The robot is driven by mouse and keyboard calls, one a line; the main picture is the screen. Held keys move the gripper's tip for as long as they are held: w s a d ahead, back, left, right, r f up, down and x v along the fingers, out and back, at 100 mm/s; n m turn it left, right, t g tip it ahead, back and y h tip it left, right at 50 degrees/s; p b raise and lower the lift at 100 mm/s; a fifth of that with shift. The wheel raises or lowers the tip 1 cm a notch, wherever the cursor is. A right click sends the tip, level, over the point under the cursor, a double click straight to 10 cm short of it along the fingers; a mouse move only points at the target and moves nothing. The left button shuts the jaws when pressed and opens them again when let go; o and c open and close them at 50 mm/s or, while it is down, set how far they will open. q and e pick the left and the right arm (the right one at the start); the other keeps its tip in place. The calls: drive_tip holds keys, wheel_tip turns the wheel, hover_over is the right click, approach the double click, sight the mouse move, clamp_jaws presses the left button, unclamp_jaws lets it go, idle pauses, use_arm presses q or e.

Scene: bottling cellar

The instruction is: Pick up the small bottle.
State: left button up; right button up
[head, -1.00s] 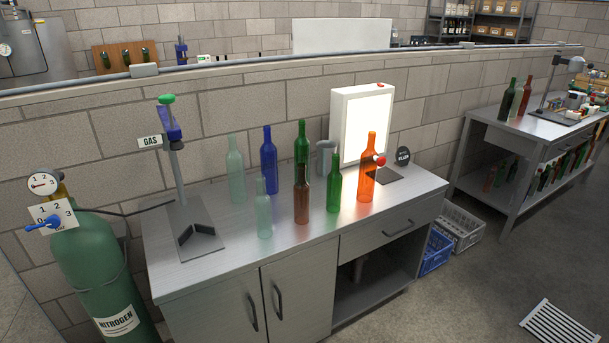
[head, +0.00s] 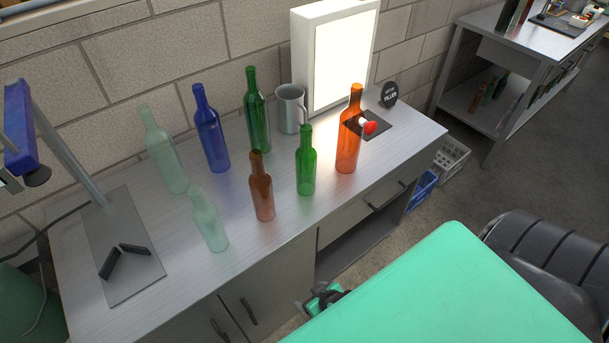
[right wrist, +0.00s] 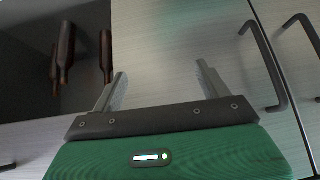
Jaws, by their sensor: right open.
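Three shorter bottles stand upright along the front of the steel bench (head: 190,275): a pale clear one (head: 209,220), a brown one (head: 262,190) and a green one (head: 306,165). I cannot tell which of them the task means. My right gripper (head: 322,298) is low in front of the bench, below its top, partly hidden by my green arm. In the right wrist view its two fingers (right wrist: 160,88) are apart with nothing between them, facing the cabinet front. My left gripper is not in view.
Taller pale (head: 164,150), blue (head: 211,130), dark green (head: 258,112) and orange (head: 348,135) bottles stand behind and right. A grey jug (head: 291,108) stands by the light box (head: 336,60). A stand's base plate (head: 120,255) is at left. A door handle (right wrist: 268,65) projects from the cabinet.

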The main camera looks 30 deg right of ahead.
sight(311, 170)
drive_tip(key=w+d+r+t+p, duration=0.1)
drive_tip(key=w+r+t, duration=0.2)
drive_tip(key=r, duration=1.1)
drive_tip(key=w+d+r+t, duration=0.15)
drive_tip(key=w+r, duration=0.25)
drive_tip(key=r, duration=1)
drive_tip(key=w+d+r+m+t+h, duration=0.35)
drive_tip(key=d+t, duration=0.25)
drive_tip(key=d, duration=0.3)
drive_tip(key=shift+n+h, duration=0.25)
drive_tip(key=shift+h, duration=0.1)
drive_tip(key=w, duration=0.2)
drive_tip(key=w+p, duration=0.1)
drive_tip(key=w, duration=0.2)
drive_tip(key=w+p, duration=0.1)
drive_tip(key=w, duration=0.2)
drive_tip(key=shift+d+r, duration=0.1)
drive_tip(key=shift+d, duration=0.15)
drive_tip(key=shift+w+r+p, duration=0.15)
drive_tip(key=shift+w+p, duration=0.25)
drive_tip(key=shift+w, duration=0.15)
drive_tip(key=w+p, duration=0.1)
drive_tip(key=w, duration=0.3)
drive_tip(key=shift+d, duration=0.2)
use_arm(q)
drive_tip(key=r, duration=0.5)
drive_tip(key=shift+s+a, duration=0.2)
